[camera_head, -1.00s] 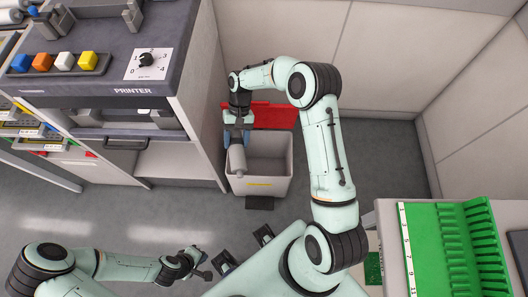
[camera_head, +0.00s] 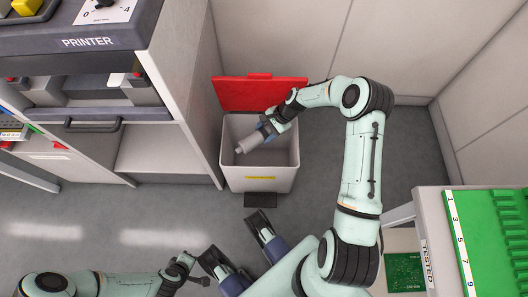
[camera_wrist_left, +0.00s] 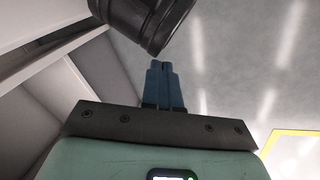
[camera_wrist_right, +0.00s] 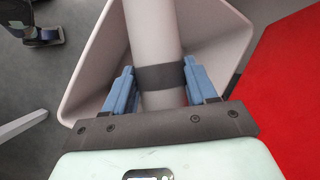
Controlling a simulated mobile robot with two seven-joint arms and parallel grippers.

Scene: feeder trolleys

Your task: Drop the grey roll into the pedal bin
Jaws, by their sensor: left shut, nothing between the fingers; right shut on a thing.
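The pedal bin (camera_head: 260,182) stands on the floor with its red lid (camera_head: 258,93) raised at the back. My right gripper (camera_head: 268,130) is over the open bin, shut on the grey roll (camera_head: 248,143). The roll is tilted, its free end pointing to the left over the bin's mouth. In the right wrist view the roll (camera_wrist_right: 152,30), with a dark band, lies between the blue fingers, and the bin's pale inside (camera_wrist_right: 212,45) shows behind it. My left gripper (camera_wrist_left: 162,88) is shut and empty, away from the bin, low in the head view.
The printer cabinet (camera_head: 185,75) stands close to the left of the bin. Pale wall panels (camera_head: 390,50) close off the back and right. Grey floor lies in front.

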